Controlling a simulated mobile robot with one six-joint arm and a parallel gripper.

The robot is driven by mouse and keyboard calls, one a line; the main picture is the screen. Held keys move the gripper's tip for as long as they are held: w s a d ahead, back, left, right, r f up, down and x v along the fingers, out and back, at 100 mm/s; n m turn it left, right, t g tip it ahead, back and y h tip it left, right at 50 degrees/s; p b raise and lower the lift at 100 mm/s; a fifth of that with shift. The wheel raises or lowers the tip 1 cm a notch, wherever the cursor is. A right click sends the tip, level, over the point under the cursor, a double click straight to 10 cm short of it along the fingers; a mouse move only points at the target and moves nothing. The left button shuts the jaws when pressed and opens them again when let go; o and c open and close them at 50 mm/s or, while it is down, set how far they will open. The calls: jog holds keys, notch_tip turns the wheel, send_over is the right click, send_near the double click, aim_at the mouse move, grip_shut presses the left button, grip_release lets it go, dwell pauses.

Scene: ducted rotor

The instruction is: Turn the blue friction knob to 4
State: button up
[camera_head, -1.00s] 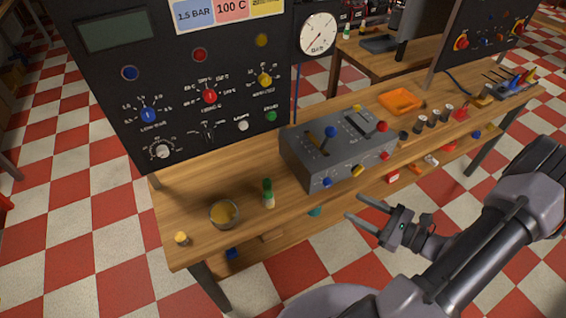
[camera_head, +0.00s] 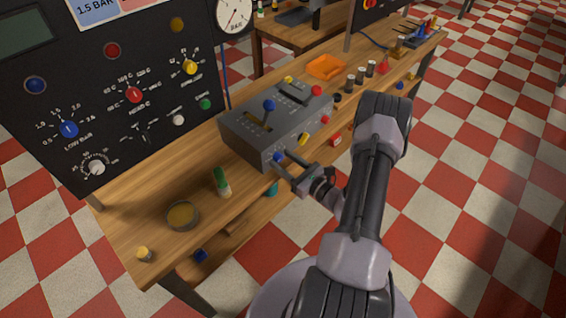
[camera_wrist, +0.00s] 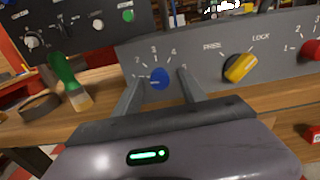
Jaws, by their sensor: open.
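The blue friction knob (camera_wrist: 159,78) is on the front face of the grey control box (camera_head: 245,140), with a numbered scale around it showing 2, 3 and 4. A pale mark on the knob seems to point left, toward the low end of the scale. In the head view the knob (camera_head: 278,157) is at the box's lower front. My gripper (camera_wrist: 160,84) is open, with one finger on each side of the knob in the wrist view. I cannot tell whether the fingers touch it.
A yellow knob (camera_wrist: 241,67) marked FREE and LOCK is to the right, with a red knob (camera_wrist: 312,49) beyond. The black panel (camera_head: 130,60) rises behind.

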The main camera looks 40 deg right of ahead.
jog(key=shift+w, duration=0.3)
grip_shut()
